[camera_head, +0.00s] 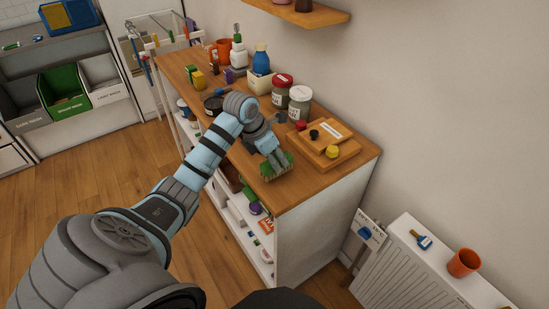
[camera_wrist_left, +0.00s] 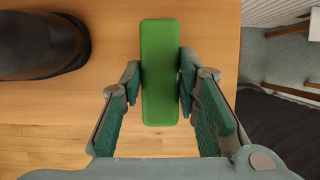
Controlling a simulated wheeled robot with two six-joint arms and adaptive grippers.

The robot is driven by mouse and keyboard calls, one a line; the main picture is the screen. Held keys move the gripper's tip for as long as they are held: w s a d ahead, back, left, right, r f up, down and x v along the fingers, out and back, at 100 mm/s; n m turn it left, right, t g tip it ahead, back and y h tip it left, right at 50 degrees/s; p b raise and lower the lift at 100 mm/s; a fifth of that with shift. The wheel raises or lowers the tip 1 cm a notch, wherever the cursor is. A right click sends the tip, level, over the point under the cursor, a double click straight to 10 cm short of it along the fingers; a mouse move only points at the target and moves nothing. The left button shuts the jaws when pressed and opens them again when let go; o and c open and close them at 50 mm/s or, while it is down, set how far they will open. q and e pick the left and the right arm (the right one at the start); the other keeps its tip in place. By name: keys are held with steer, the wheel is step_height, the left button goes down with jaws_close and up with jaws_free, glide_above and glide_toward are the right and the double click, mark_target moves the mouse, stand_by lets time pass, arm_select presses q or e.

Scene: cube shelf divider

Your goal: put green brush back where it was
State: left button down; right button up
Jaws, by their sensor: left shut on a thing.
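My left gripper (camera_head: 270,157) reaches down over the right part of the wooden top of the shelf unit and is shut on the green brush (camera_head: 277,169). In the left wrist view the brush (camera_wrist_left: 160,60) is a plain green block, with one finger of the gripper (camera_wrist_left: 160,82) against each long side. The brush is at the front edge of the top. The fingers partly hide it in the head view, and I cannot tell whether it touches the wood. My right gripper is not in view.
Wooden boards (camera_head: 343,160) with small knobs lie close to the right of the gripper. Red-lidded (camera_head: 282,90) and white-lidded (camera_head: 299,104) jars stand behind it. A radiator (camera_head: 425,265) with an orange cup (camera_head: 463,263) is lower right. Open floor (camera_head: 90,165) lies left.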

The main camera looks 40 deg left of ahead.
arm_select(q)
steer(key=shift+f+b, duration=0.7)
steer(key=shift+f, duration=0.3)
steer(key=c, duration=1.5)
jaws_free()
steer(key=shift+c, duration=0.2)
steer(key=shift+o, duration=0.6)
steer(key=o, duration=0.4)
steer(key=shift+o, duration=0.2)
steer(key=shift+r, duration=0.1)
steer(key=p+v, duration=0.7)
steer(key=v, duration=0.1)
